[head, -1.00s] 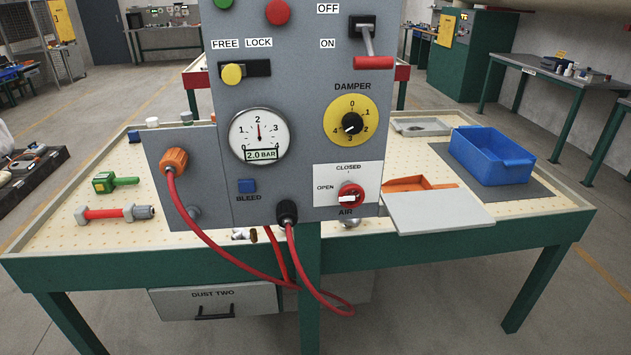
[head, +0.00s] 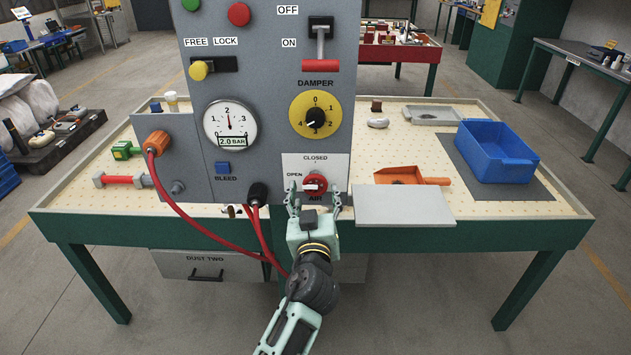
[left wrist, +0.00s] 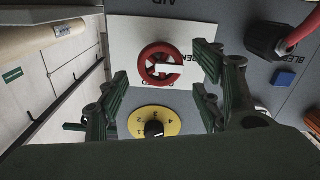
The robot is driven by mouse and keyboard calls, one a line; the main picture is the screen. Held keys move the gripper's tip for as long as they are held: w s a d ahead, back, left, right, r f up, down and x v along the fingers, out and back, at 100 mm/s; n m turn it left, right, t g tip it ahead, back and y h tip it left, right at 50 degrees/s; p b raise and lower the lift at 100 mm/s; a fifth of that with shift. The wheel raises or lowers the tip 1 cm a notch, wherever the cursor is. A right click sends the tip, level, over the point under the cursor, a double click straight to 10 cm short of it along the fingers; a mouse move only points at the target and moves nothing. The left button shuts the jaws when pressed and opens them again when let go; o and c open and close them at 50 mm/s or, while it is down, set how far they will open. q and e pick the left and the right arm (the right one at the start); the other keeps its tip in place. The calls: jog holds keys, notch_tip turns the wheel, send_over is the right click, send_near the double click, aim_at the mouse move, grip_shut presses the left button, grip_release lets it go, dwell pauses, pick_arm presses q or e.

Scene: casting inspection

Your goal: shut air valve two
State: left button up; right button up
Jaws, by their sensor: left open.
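The red round air valve (head: 315,185) sits on the grey panel's white plate, with OPEN at its left, CLOSED above and AIR below. Its white pointer points left, at OPEN. My left gripper (head: 314,198) is open in front of the valve, with one finger to each side of it. In the left wrist view the red valve (left wrist: 161,65) shows between the spread fingers of my left gripper (left wrist: 163,84); I cannot tell whether they touch it. The pressure gauge (head: 230,125) reads 2.0 BAR. My right gripper is not in view.
The yellow damper dial (head: 316,115) is above the valve. A black hose plug (head: 257,194) with a red hose (head: 205,233) is to its left. A grey plate (head: 404,206), an orange scoop (head: 412,176) and a blue bin (head: 497,152) are on the bench to the right.

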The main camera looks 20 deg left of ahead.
aim_at(317, 187)
pick_arm(q)
jog(key=x, duration=0.3)
jog(key=shift+w+p, duration=0.4)
jog(key=shift+w, duration=0.05)
jog(key=shift+w+a+f, duration=0.1)
jog(key=shift+w, duration=0.25)
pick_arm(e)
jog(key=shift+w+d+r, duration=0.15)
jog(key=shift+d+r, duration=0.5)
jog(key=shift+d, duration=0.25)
pick_arm(q)
jog(key=shift+c, duration=0.2)
jog(key=c, duration=1.1)
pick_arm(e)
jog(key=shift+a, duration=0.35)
